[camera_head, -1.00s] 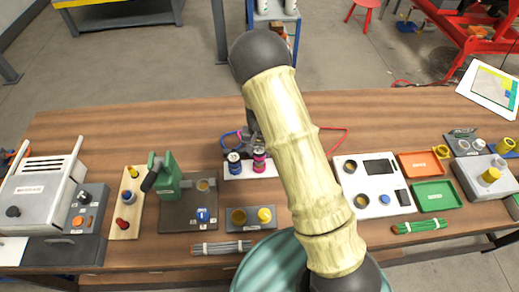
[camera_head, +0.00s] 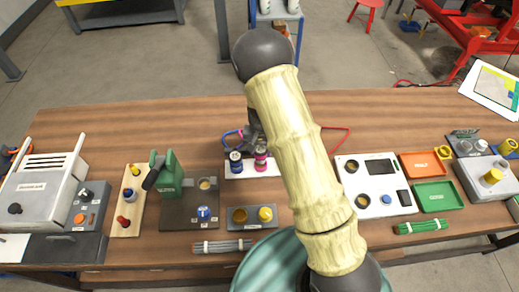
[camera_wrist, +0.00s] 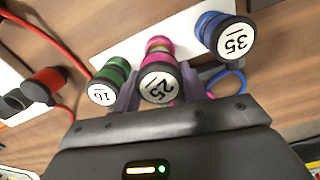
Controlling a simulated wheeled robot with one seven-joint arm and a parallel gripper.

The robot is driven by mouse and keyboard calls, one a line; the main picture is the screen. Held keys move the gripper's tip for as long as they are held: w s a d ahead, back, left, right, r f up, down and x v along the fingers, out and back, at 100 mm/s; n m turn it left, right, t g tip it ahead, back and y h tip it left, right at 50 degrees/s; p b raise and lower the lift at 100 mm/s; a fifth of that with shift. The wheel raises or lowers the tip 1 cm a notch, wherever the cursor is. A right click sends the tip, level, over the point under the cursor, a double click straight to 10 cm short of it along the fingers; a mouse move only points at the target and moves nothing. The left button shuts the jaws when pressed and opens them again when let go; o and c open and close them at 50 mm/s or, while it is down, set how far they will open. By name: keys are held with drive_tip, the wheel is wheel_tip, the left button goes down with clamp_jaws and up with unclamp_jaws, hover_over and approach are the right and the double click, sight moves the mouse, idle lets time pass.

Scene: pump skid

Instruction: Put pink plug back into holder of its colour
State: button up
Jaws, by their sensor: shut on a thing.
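The pink plug (camera_wrist: 158,80), with a black collar and a white end marked 25, sits between the two fingers of my gripper (camera_wrist: 157,92) in the wrist view. My gripper is shut on it. The plug is over the white holder plate (camera_wrist: 128,45), in line with a pink part there; I cannot tell how deep it sits. My gripper is mostly hidden there behind my arm.
A blue plug (camera_wrist: 228,36) marked 35 stands right of the fingers, and a green plug (camera_wrist: 108,84) marked 16 left, both close. A red plug (camera_wrist: 45,86) with a red cable is further left. A white panel (camera_head: 372,190) stands right of my arm.

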drive_tip(key=shift+s+d+f, duration=0.1)
drive_tip(key=shift+f, duration=0.1)
drive_tip(key=shift+f+b, duration=1.05)
drive_tip(key=shift+f, duration=0.35)
idle(0.4)
drive_tip(key=o, duration=1.3)
drive_tip(key=shift+c, duration=0.2)
wheel_tip(320, 180, up, 17)
drive_tip(key=b, duration=0.2)
drive_tip(key=shift+w+r, duration=0.2)
drive_tip(key=shift+w, duration=0.1)
